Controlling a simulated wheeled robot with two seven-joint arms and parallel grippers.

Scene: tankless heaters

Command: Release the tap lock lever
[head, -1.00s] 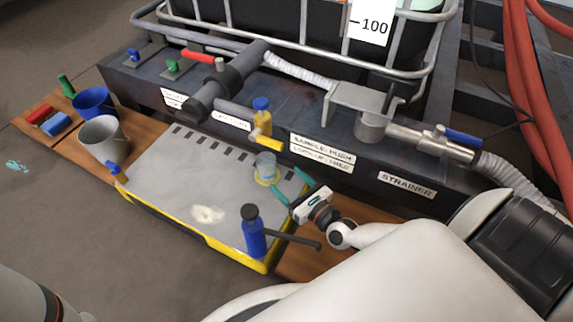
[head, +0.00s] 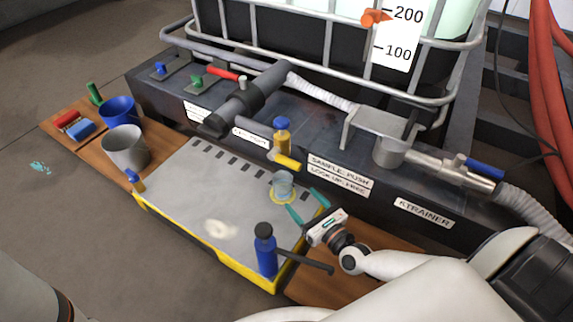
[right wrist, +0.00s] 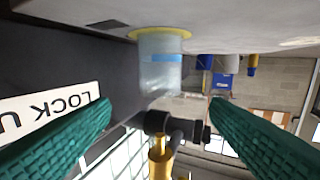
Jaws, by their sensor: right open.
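The sample tap (head: 282,135) is a yellow body with a blue top on the black bench front, and a yellow lever (head: 288,162) sticks out below it. A clear cup (head: 282,187) stands under it on a yellow ring. In the right wrist view the cup (right wrist: 160,62) appears upside down, with a black and yellow tap part (right wrist: 160,158) below it in the picture. My right gripper (head: 305,204) has teal fingers, is open and empty, and is just right of and in front of the cup. Its spread fingers (right wrist: 158,106) also show in the wrist view. My left gripper is out of view.
A blue bottle (head: 266,252) with a dark spout stands on the yellow-edged grey tray (head: 180,190), close to my right gripper. Grey (head: 125,148) and blue (head: 118,110) buckets stand at left. A "SAMPLE: PUSH" label (head: 338,175) is right of the tap.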

